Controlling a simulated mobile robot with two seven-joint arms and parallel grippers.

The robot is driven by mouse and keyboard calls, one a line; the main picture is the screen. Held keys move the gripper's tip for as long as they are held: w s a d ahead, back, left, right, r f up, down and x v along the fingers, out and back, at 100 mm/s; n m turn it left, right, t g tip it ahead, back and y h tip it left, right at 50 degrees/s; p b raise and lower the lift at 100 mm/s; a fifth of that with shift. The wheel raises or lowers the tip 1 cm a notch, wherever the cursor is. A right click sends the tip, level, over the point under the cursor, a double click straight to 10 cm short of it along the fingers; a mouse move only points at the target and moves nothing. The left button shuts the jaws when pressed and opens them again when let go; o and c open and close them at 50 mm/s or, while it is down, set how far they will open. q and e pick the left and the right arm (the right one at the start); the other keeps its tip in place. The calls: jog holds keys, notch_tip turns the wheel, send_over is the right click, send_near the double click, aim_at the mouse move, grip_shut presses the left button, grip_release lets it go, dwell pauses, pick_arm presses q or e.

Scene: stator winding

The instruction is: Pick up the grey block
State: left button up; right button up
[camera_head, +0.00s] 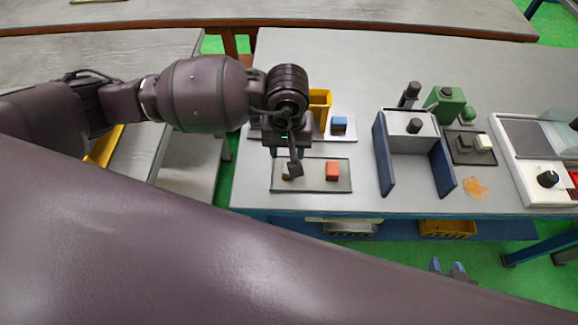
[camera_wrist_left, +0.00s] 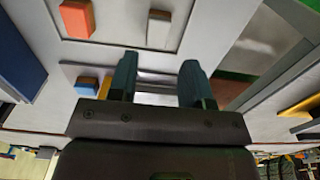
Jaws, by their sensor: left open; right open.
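The grey block (camera_wrist_left: 158,30) lies on a pale tray in the left wrist view, beyond my fingertips and apart from them. In the head view it is mostly hidden behind my left gripper. An orange block (camera_head: 332,170) lies on the same front tray (camera_head: 312,187), to the right; it also shows in the left wrist view (camera_wrist_left: 77,18). My left gripper (camera_head: 289,160) is above the left part of this tray, with its teal fingers apart and nothing between them (camera_wrist_left: 158,85). My right gripper (camera_head: 448,267) is open and empty in front of the table, its fingertips just showing past my arm.
Behind is another tray with a blue block (camera_head: 339,123) and a yellow bin (camera_head: 320,104). To the right stand a blue-walled fixture (camera_head: 387,160), a green device (camera_head: 446,102) and a white control box (camera_head: 541,182). Bare tabletop lies between front tray and fixture.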

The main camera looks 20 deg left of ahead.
pick_arm(q)
notch_tip(320, 180, down, 3)
jog(key=shift+f, duration=0.45)
jog(key=f, duration=0.3)
jog(key=f+p, duration=0.1)
jog(key=shift+w+f, duration=0.25)
jog(key=shift+c, duration=0.2)
jog(key=c, duration=0.6)
jog(key=shift+c, duration=0.2)
